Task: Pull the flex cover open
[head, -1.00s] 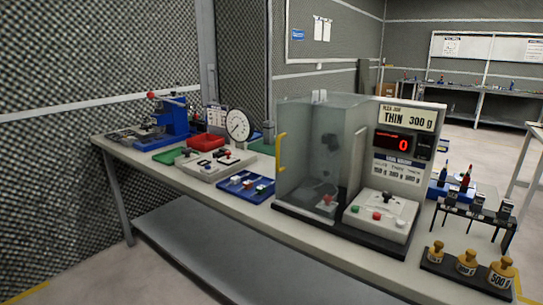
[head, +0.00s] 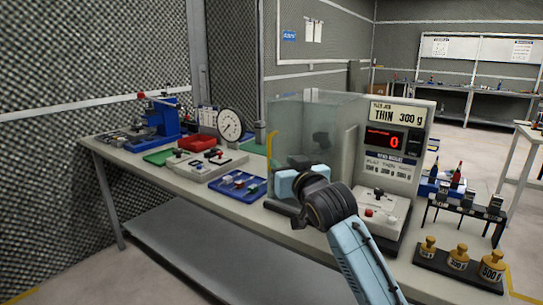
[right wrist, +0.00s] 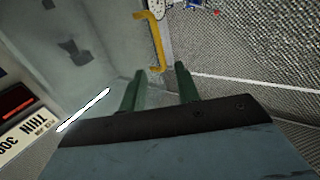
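The flex cover (head: 300,125) is a clear, box-like hood on the test machine on the bench. Its yellow handle (head: 271,150) is on its left edge and looks upright. My right gripper (head: 284,186) is in front of the cover's lower left part, its fingertips hidden in the head view. In the right wrist view, the two green fingers (right wrist: 161,88) are apart with nothing between them. There, the yellow handle (right wrist: 155,42) lies just beyond the fingertips, and the clear cover (right wrist: 85,75) fills the left side. My left gripper is out of view.
The machine's display panel (head: 395,140) stands right of the cover, with a button box (head: 380,210) below it. Brass weights (head: 458,257) stand at the bench's right front. A blue tray (head: 238,185) and dial gauge (head: 229,125) are to the left.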

